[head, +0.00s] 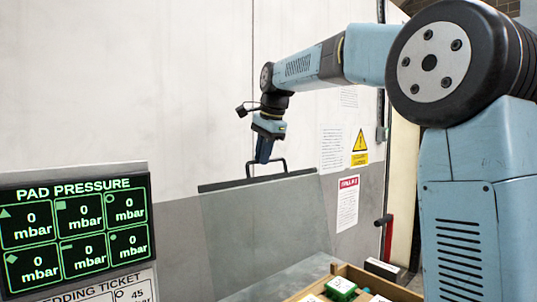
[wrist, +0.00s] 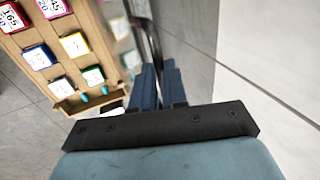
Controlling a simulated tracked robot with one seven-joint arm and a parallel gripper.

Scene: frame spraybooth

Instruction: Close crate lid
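The crate lid (head: 270,235) is a clear grey sheet with a dark strip along its top edge. It stands raised and tilted in the head view. A black bow handle (head: 283,163) rises from that strip. My gripper (head: 263,158) points down at the handle, and its tips overlap it in the head view. In the wrist view my gripper's two blue fingers (wrist: 160,85) are close together, with a dark bar running up to the narrow gap between them. Whether they grip the handle is unclear. The wooden crate (head: 397,286) is at the bottom right, its top uncovered.
The wrist view shows several coloured, labelled boxes (wrist: 74,43) inside the crate. A pad pressure display (head: 75,228) stands at the left. A pale wall panel (head: 130,80) with signs is behind the lid. A red-handled lever (head: 388,240) is at the right.

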